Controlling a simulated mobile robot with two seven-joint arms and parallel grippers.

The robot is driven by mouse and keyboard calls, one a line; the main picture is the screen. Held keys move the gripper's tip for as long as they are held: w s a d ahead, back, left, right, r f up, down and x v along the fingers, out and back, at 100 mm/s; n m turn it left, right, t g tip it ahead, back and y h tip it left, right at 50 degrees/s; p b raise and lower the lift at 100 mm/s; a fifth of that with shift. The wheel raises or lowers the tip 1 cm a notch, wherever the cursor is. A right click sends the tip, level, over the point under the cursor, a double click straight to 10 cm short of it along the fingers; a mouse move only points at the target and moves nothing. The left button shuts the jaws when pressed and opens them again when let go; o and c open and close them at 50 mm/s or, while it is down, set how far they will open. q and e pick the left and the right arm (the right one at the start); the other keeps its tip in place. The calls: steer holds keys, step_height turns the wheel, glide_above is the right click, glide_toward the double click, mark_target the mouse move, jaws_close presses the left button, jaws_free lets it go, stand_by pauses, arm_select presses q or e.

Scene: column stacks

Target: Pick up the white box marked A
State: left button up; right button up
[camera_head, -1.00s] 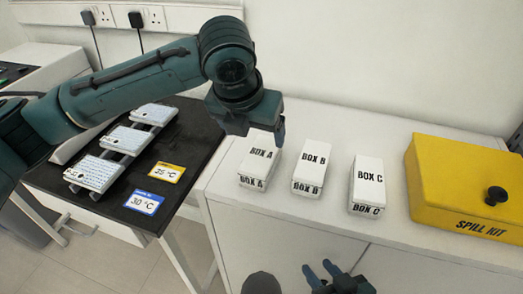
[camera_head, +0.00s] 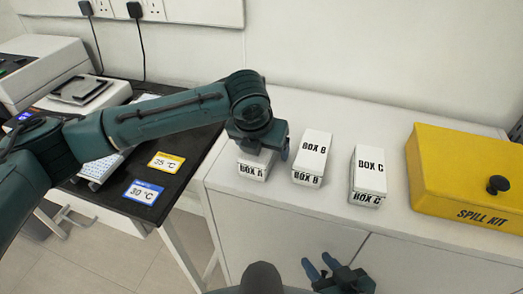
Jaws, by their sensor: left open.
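The white box marked A (camera_head: 254,172) stands on the white cabinet top, the leftmost of three white boxes in a row. Its lower front with the label shows in the head view; my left gripper hides most of its top. My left gripper (camera_head: 262,153) is open and points down right over this box, one finger showing at its right side. I cannot tell whether it touches the box. My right gripper (camera_head: 320,267) is low in the picture, in front of the cabinet, its two fingers apart and empty.
Box B (camera_head: 312,158) stands just right of box A, and box C (camera_head: 368,176) farther right. A yellow spill kit (camera_head: 462,180) is at the right. A dark bench (camera_head: 180,137) with temperature labels lies at the left. The cabinet top behind the boxes is clear.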

arm_select(q)
steer(key=shift+f+p, duration=0.15)
steer(key=shift+p, duration=0.3)
steer(key=shift+c, duration=0.4)
steer(key=c, duration=1.2)
steer(key=shift+o, duration=0.2)
